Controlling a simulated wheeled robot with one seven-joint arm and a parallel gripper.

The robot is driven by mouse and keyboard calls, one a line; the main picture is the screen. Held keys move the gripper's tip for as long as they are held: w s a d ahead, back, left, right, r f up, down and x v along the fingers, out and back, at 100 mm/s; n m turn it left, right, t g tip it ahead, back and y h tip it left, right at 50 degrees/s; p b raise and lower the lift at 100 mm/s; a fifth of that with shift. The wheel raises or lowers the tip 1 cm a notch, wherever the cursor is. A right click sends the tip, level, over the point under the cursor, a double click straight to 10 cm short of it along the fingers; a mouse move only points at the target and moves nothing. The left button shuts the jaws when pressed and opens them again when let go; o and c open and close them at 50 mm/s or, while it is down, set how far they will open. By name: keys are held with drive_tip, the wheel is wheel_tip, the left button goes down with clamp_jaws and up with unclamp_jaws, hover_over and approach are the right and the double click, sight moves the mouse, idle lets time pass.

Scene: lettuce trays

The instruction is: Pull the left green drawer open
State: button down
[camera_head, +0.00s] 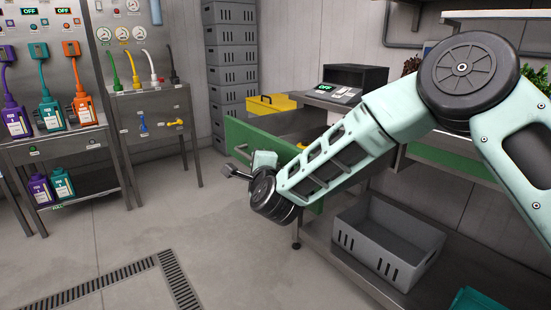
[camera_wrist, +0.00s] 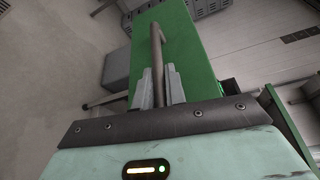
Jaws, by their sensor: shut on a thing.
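The left green drawer (camera_head: 250,141) stands pulled out from the bench in the head view, with part of its inside showing behind the front. Its green front also fills the middle of the wrist view (camera_wrist: 194,48). A grey bar handle (camera_wrist: 156,42) runs along that front. My gripper (camera_wrist: 160,88) is shut on the handle, one finger on each side of the bar. In the head view my gripper (camera_head: 237,172) is at the outer side of the drawer front, and my arm hides the right part of the front.
A second green drawer (camera_head: 440,156) sits at the right under the bench. A grey crate (camera_head: 415,268) stands on the lower shelf. A yellow tray (camera_head: 267,104) is behind the drawer. Open floor (camera_head: 190,230) lies left of my gripper.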

drive_tip(key=shift+s+a+f, duration=0.1)
drive_tip(key=shift+s+a, duration=0.45)
drive_tip(key=shift+a, duration=0.15)
drive_tip(key=shift+s+a, duration=0.5)
drive_tip(key=shift+a, duration=0.2)
drive_tip(key=c, duration=1.5)
unclamp_jaws()
drive_tip(key=shift+o, duration=0.2)
drive_tip(key=p+v, duration=0.2)
drive_tip(key=v, duration=1.5)
drive_tip(key=shift+s, duration=0.2)
